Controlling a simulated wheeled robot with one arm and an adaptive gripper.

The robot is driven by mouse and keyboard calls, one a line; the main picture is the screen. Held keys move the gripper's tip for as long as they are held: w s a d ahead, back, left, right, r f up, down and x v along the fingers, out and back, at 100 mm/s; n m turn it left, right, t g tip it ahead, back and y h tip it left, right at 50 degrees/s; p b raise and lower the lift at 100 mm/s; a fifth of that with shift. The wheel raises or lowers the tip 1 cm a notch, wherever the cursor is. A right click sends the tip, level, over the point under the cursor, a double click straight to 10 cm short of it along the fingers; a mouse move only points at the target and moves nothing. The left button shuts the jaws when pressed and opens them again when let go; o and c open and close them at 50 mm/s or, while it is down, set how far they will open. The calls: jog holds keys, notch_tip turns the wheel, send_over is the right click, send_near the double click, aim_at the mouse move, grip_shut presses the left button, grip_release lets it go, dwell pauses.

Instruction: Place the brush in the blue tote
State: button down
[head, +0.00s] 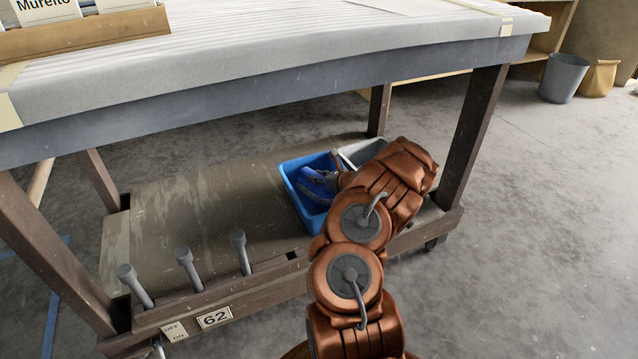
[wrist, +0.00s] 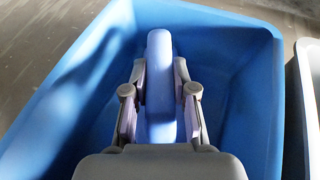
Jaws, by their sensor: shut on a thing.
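The blue tote (head: 291,182) stands on the lower shelf of the cart, toward its right end. My arm reaches down to it, and my gripper is largely hidden behind the arm in the head view. In the wrist view my gripper (wrist: 160,78) is shut on the brush (wrist: 159,45), a long light-blue piece between the two fingers. The brush is over the inside of the tote, whose blue walls (wrist: 238,62) surround it. I cannot tell whether the brush touches the tote's floor. The brush's underside is hidden.
A grey tote (head: 362,150) stands beside the blue one, its rim (wrist: 310,75) at the wrist view's right edge. The padded cart top (head: 270,85) overhangs the shelf (head: 190,215). Wooden legs flank it. Several grey handles (head: 188,268) rise from the front rail.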

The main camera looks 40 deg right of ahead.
jog(key=shift+f, duration=0.75)
jog(key=c, duration=0.9)
grip_release()
jog(key=shift+s, duration=0.1)
jog(key=shift+c, duration=0.2)
jog(key=shift+s+d+r, duration=0.1)
jog(key=shift+s+r, duration=0.15)
jog(key=shift+r, duration=0.05)
jog(key=p+v, duration=0.4)
jog(key=v, duration=0.7)
jog(key=shift+s, duration=0.15)
